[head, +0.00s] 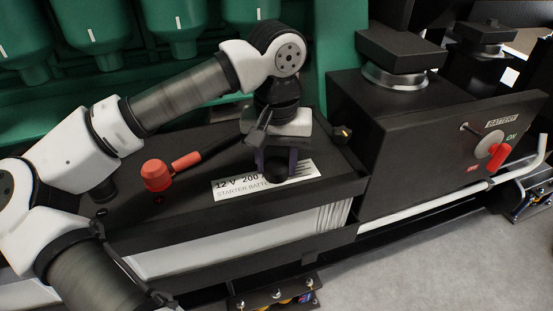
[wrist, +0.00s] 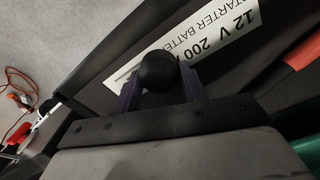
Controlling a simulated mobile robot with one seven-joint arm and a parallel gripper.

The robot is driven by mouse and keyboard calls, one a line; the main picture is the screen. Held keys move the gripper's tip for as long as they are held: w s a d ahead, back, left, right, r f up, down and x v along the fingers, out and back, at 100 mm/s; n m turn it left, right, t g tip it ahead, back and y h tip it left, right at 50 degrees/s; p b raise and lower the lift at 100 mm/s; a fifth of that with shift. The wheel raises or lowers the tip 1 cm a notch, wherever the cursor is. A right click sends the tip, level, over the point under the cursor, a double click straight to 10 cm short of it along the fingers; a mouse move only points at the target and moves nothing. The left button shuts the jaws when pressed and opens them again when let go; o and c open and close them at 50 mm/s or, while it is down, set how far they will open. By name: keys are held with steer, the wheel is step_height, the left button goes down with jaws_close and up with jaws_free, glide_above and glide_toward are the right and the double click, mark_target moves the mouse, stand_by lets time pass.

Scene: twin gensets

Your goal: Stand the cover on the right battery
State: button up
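The right-hand battery is not marked as such; one large battery (head: 245,255) with a black top and pale ribbed side stands in front of my arm. Its label (head: 235,188) reads 12 V and STARTER BATTERY. My gripper (head: 276,168) points down over the label. Its two purple fingers flank a round black knob (wrist: 158,72), with no clear gap on either side in the wrist view. What lies under the knob is hidden, so I cannot tell whether it belongs to a separate cover or to the black top (head: 130,222).
A red terminal cap (head: 157,175) with a cable sits left on the battery top, and a dark terminal (head: 340,133) sits at its right. A black box with a BATTERY switch (head: 490,143) stands at right. Green engine parts (head: 90,25) rise behind.

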mark_target(276, 160)
steer(key=o, duration=0.4)
step_height(276, 160, up, 12)
steer(key=p, duration=0.2)
steer(key=shift+r+p, duration=0.2)
steer(key=shift+p, duration=0.1)
